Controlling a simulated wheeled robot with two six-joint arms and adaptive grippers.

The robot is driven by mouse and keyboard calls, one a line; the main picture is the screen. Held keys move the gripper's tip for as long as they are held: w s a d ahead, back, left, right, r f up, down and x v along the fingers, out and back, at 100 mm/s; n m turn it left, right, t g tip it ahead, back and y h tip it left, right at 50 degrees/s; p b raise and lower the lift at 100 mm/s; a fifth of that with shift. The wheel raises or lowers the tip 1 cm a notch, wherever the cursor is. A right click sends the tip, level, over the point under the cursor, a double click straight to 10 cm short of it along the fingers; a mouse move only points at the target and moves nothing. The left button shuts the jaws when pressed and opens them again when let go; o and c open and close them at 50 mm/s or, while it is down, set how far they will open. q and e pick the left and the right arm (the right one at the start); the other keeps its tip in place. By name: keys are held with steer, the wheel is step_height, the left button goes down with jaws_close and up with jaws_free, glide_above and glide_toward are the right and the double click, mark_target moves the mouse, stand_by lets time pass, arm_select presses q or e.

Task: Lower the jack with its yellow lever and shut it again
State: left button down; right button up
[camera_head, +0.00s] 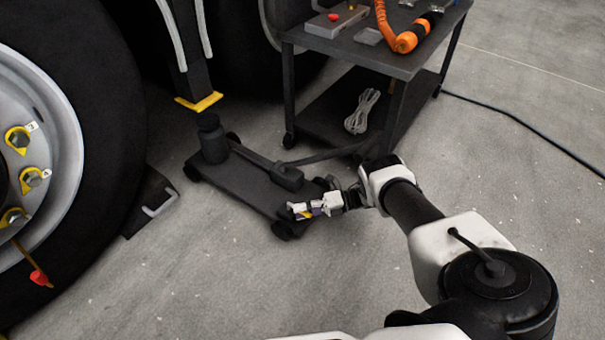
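The jack (243,187) is a low, dark trolley on small wheels on the grey floor, left of the cart. A dark round post (211,138) stands at its far left end, and a dark block sits near its right end. My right gripper (308,209) reaches in from the right, over the jack's near right end. A small yellow piece (304,215), perhaps the lever, shows at its fingertips. The fingers are too small and overlapped to tell whether they are open or shut on it. My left gripper is out of view.
A dark cart (365,52) stands behind, with an orange coiled hose (398,38) on top and a coiled grey cable (362,111) on its lower shelf. A big wheel (105,130) and a black chock (148,203) stand left. The near floor is clear.

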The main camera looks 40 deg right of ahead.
steer(key=shift+d, duration=0.1)
steer(key=v, duration=1.2)
steer(key=shift+s, duration=0.1)
